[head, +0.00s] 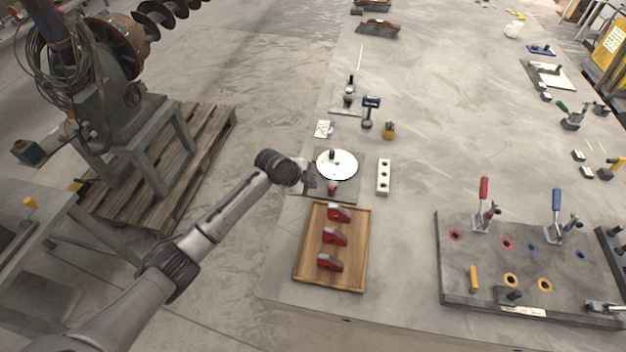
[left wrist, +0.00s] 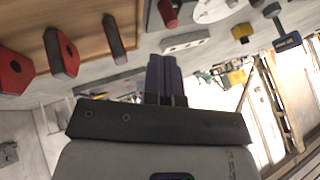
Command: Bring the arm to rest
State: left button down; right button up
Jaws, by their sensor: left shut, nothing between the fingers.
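My left gripper (head: 310,180) is at the end of the arm that comes in from the left. It hangs over the left edge of the long table, beside a white round disc (head: 338,164) on a grey plate. In the left wrist view its fingers (left wrist: 165,75) are together, with nothing between them. Just below the gripper in the head view is a wooden tray (head: 302,262) with three red blocks: a far one (head: 339,213), a middle one (head: 334,237) and a near one (head: 329,262). My right gripper does not show.
A white block with holes (head: 383,177) stands right of the disc. A dark fixture board (head: 455,270) with red-handled (head: 484,190) and blue-handled (head: 557,203) clamps is at the right. The auger machine (head: 120,95) stands on a wooden pallet (head: 215,130) at the left. The table's middle is clear.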

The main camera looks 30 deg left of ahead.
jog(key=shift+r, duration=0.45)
